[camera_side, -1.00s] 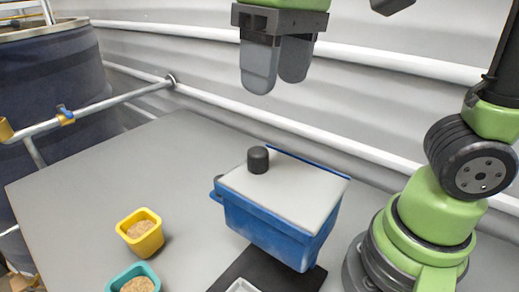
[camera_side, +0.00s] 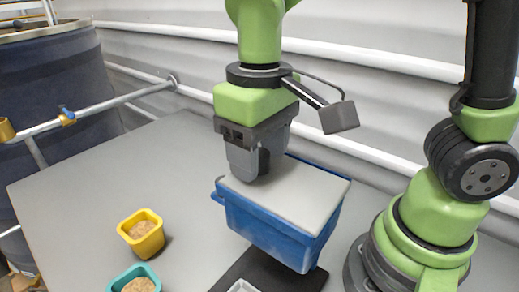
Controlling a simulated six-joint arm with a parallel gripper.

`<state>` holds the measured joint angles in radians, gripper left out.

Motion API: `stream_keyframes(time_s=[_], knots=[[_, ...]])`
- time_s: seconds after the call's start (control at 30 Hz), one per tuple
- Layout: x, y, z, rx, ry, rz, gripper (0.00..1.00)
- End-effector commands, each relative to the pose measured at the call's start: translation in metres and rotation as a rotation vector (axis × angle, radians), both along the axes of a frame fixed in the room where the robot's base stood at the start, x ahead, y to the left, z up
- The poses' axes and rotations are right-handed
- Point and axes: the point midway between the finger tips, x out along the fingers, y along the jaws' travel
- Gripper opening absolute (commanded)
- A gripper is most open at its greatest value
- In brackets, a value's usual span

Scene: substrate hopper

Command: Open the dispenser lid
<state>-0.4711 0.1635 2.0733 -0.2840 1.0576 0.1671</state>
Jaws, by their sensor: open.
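The dispenser (camera_side: 265,232) is a blue box with a flat light-grey lid (camera_side: 303,193), which lies closed on top. A black knob (camera_side: 264,162) stands near the lid's back left corner. My gripper (camera_side: 251,172) is down at the knob, with its grey fingers on either side of it. The near finger hides most of the knob, and I cannot tell whether the fingers touch it. The gripper is open.
A yellow cup (camera_side: 141,233) and a teal cup (camera_side: 133,281), each with brown material, stand on the grey table (camera_side: 110,180) at the left. A black mat (camera_side: 300,284) with a small white tray (camera_side: 242,287) lies in front of the dispenser. White pipes run behind.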

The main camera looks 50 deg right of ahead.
Motion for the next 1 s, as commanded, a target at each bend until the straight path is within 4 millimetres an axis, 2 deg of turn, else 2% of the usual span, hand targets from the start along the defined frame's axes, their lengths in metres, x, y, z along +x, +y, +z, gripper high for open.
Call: stream_keyframes(time_s=[0.3, 0.53, 0.57, 0.77, 0.87, 1.0], knots=[[0.0, 0.0, -0.003, 0.001, 0.0, 0.0, 0.55], [0.0, 0.0, -0.003, 0.001, 0.0, 0.0, 0.02], [0.0, 0.0, -0.003, 0.001, 0.0, 0.0, 0.0], [-0.009, 0.001, -0.002, 0.001, 0.0, 0.003, 0.0], [-0.029, 0.001, -0.002, 0.001, 0.0, 0.005, 0.0], [-0.065, 0.0, -0.001, 0.002, -0.001, 0.01, 0.0]])
